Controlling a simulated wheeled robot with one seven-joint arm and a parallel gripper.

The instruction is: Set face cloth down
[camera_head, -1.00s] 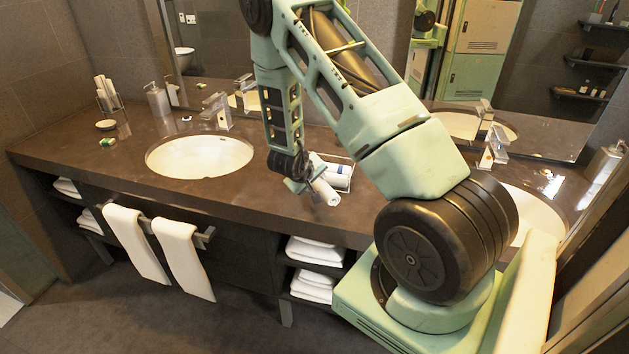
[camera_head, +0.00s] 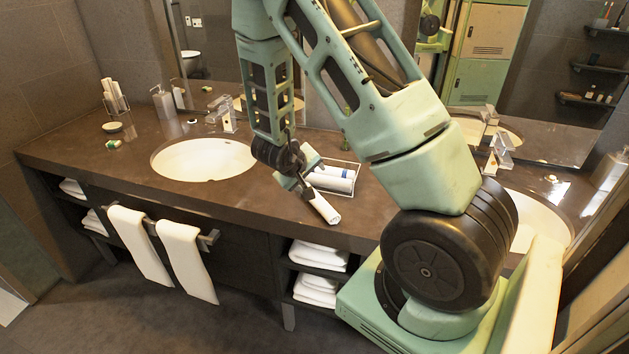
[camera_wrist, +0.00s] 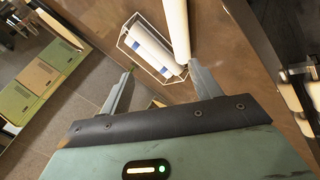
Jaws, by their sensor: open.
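The face cloth is a white roll (camera_head: 325,209) near the front edge of the brown counter (camera_head: 240,205), in front of the wire basket (camera_head: 352,166). I cannot tell whether it rests fully on the counter. My gripper (camera_head: 302,186) is open, just behind and left of the roll's upper end. In the wrist view my gripper (camera_wrist: 160,68) has its fingers wide apart. There the white roll (camera_wrist: 177,28) reaches down from the top edge, its near end close to the right fingertip. The basket (camera_wrist: 124,40) also shows there, beyond the fingers.
Rolled cloths (camera_head: 330,178) lie in the basket. A sink (camera_head: 203,161) is to the left, another (camera_head: 535,210) to the right. Towels (camera_head: 184,258) hang on a front rail, and folded towels (camera_head: 318,254) fill the shelf below. The counter between left sink and gripper is clear.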

